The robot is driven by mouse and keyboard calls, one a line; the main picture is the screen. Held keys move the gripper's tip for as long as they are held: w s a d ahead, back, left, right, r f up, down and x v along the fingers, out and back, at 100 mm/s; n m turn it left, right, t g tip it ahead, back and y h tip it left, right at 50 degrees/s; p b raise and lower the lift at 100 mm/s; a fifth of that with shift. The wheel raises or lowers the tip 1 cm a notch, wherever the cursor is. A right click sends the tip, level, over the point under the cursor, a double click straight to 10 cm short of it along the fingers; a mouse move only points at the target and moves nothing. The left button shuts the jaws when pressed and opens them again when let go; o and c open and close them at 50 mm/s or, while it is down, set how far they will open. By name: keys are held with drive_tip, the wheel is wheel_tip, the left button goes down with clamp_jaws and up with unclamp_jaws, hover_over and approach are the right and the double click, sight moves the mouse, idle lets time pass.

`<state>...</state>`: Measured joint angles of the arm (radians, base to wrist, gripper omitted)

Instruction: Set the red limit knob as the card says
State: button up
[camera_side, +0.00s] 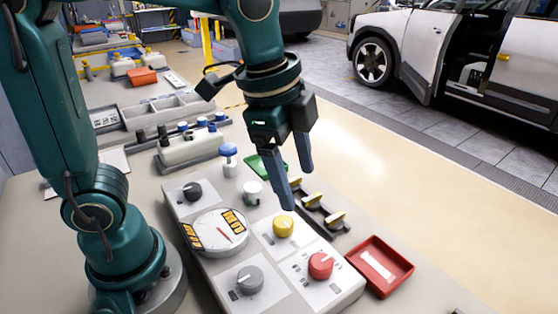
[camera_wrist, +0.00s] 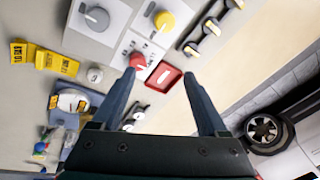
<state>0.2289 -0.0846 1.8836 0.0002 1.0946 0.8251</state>
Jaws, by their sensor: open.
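The red knob (camera_side: 320,265) sits on a white plate at the front right corner of the control panel (camera_side: 346,291); small marks surround it, too small to read. It also shows in the wrist view (camera_wrist: 138,60), close to one fingertip in the picture. My gripper (camera_side: 294,184) is open and empty, pointing down above the panel, nearer the yellow knob (camera_side: 283,225) in the side view. In the wrist view (camera_wrist: 160,74) its fingers are spread wide. Yellow cards (camera_wrist: 44,58) with black print lie at the left of the wrist view; I cannot read them surely.
The panel also carries a grey knob (camera_side: 249,280), a black knob (camera_side: 192,190) and a round gauge (camera_side: 218,232). Yellow-topped levers (camera_side: 314,200) stand behind it. A red tray (camera_side: 408,272) holding a white strip lies to its right. The bench further right is clear.

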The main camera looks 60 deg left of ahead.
drive_tip(key=w+d+f+m+g, duration=0.1)
drive_tip(key=w+d+f+m, duration=0.1)
drive_tip(key=d+f+m, duration=0.1)
drive_tip(key=g, duration=0.2)
hover_over(322, 262)
drive_tip(key=shift+m+y, duration=0.3)
drive_tip(key=shift+m, duration=0.1)
wheel_tip(322, 262, down, 4)
drive_tip(key=shift+a+f, duration=0.1)
drive_tip(key=shift+f, duration=2.5)
drive_tip(key=shift+c, duration=0.3)
clamp_jaws()
